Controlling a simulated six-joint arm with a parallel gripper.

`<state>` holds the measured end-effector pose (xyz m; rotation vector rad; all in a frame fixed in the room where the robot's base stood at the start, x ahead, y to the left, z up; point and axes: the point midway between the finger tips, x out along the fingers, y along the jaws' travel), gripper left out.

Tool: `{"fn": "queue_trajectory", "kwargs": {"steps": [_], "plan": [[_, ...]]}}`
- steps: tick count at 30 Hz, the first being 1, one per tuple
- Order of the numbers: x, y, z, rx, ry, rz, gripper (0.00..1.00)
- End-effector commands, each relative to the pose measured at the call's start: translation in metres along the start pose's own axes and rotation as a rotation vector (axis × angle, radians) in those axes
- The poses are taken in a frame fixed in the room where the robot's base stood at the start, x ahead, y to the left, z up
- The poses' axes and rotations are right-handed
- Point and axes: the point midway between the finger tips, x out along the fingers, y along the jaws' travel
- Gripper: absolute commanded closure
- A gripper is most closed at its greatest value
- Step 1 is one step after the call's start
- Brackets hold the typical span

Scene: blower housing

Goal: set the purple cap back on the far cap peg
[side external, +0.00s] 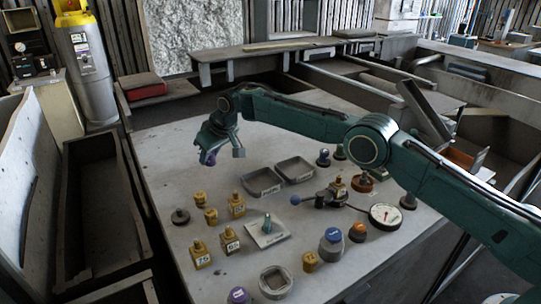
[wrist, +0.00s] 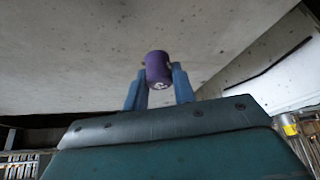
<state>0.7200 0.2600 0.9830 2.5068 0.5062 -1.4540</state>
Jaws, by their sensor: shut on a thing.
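The purple cap (wrist: 157,66) is between the two blue fingers of my gripper (wrist: 159,82) in the wrist view, its end sticking out past the fingertips. In the side view my gripper (side external: 208,154) is shut on the purple cap (side external: 207,159), held in the air above the far left part of the table. A dark, round-based piece with a short upright top (side external: 180,216) stands on the table at left. I cannot tell for certain which piece is the far cap peg.
The grey table (side external: 165,160) is clear at its far left. Several brass blocks (side external: 229,241) stand at front left, near a plate with a green peg (side external: 267,226). Two grey trays (side external: 262,183) lie mid-table. A gauge (side external: 385,215) and a purple-topped piece (side external: 238,296) also stand there.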

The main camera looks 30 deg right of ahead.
Motion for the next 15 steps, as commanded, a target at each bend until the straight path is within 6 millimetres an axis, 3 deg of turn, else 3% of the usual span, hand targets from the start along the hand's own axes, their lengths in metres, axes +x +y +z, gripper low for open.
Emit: {"fn": "queue_trajectory", "kwargs": {"steps": [15], "plan": [[0.034, 0.000, 0.020, 0.000, -0.001, 0.001, 0.99]]}}
